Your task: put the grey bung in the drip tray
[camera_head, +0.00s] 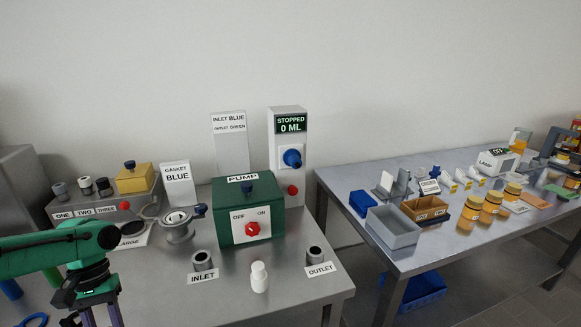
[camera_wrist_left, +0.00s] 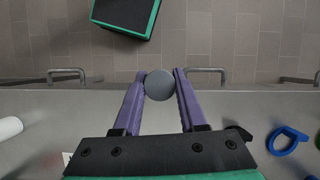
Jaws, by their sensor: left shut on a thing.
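My left gripper (camera_head: 96,318) is at the lower left in the head view, low by the near part of the left table. In the left wrist view its purple fingers (camera_wrist_left: 160,82) are shut on a round grey bung (camera_wrist_left: 159,86), which appears out at the table's front edge with floor beyond. The bung is hidden in the head view. No tray is labelled as the drip tray. An open grey tray (camera_head: 379,229) is on the right table, and a blue tray (camera_head: 425,288) is below that table; I cannot tell which is meant. My right gripper is not in view.
The left table (camera_head: 180,300) holds a green pump box (camera_head: 228,209), a white bottle (camera_head: 259,279), inlet (camera_head: 202,261) and outlet (camera_head: 314,256) ports, and a metal fitting (camera_head: 177,232). A blue ring (camera_wrist_left: 288,142) lies near my gripper. A gap separates the tables.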

